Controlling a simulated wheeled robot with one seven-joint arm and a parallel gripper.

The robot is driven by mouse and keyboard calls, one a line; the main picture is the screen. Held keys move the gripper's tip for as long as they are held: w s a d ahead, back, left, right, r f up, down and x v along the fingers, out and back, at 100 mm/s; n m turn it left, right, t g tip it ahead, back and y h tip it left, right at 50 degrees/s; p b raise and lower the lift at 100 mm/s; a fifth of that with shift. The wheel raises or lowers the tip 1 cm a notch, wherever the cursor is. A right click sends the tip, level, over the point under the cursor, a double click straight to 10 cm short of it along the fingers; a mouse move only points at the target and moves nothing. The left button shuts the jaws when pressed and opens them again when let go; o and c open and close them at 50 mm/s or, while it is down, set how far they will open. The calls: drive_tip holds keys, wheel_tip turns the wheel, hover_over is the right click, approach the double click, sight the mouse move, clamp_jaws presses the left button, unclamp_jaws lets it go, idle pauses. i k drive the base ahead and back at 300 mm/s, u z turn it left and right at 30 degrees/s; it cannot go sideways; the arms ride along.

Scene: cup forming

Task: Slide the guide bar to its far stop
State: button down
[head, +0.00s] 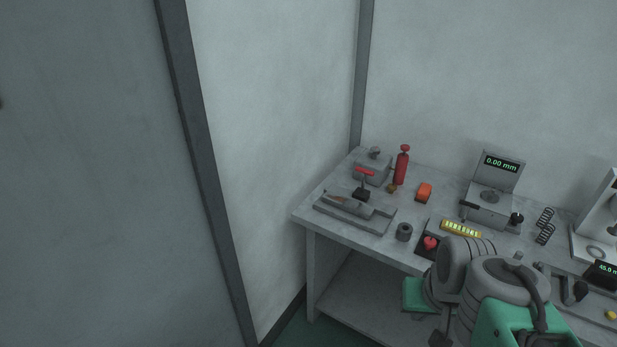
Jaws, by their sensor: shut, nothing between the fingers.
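I cannot tell for sure which part is the guide bar. A grey gauge (492,200) with a green "0.00 mm" readout stands at the back of the bench, with a black knob (517,218) at its front right. A long grey flat fixture (355,212) with a raised bar-like piece (348,204) lies at the bench's left front. My arm, grey and green, fills the bottom right and covers part of the bench front. My gripper cannot be made out.
The grey bench (325,238) stands against the walls. It carries a red bottle (402,165), a grey block (372,170), an orange item (424,193), a dark ring (404,232), a yellow strip (461,229) and a black spring (545,226). Another machine (597,225) stands at right.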

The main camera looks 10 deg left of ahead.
sight(357, 208)
drive_tip(key=u, duration=0.75)
drive_tip(key=i, duration=1.1)
drive_tip(key=u, duration=0.8)
